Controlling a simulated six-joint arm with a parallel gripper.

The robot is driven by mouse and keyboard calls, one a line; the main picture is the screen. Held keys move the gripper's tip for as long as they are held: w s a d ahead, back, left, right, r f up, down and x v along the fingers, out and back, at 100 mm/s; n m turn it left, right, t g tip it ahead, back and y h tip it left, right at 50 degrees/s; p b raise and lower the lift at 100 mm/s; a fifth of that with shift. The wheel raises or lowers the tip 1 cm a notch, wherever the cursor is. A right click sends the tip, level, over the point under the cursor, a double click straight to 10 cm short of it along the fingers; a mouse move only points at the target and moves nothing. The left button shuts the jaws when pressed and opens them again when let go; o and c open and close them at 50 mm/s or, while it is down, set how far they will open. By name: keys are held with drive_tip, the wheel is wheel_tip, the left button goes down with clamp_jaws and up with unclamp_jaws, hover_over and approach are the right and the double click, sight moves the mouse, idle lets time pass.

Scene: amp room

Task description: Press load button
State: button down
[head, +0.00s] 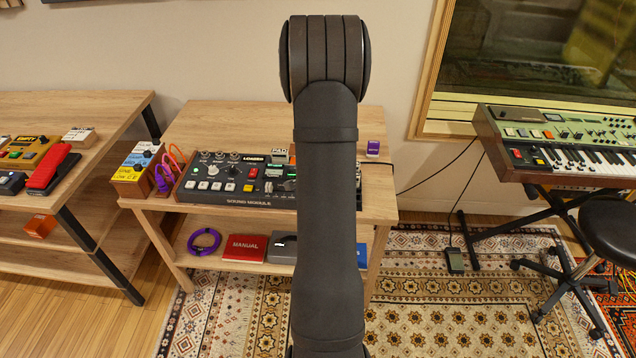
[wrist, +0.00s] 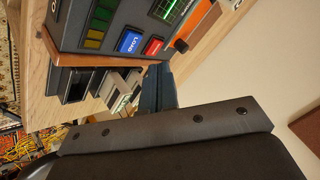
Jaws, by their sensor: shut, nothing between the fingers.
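The sound module (head: 232,201) stands on the wooden table in the head view, its right part hidden behind my arm. In the wrist view the module's grey panel (wrist: 105,15) appears tilted and close. The blue load button (wrist: 130,42) is on it, with a red button (wrist: 153,46) beside it. My gripper (wrist: 158,73) is shut and empty; its dark fingers point up toward the panel edge just below these two buttons. I cannot tell whether the fingertips touch the panel. In the head view my arm hides the gripper.
A purple box (head: 373,148) stands behind the module. Cables and a wooden-sided box (head: 138,172) stand to its left. A keyboard (head: 560,145) is at the right.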

drive_tip(key=shift+r, duration=1.35)
drive_tip(key=shift+f, duration=0.1)
wheel_tip(320, 180, up, 4)
drive_tip(key=shift+f, duration=0.1)
idle(0.3)
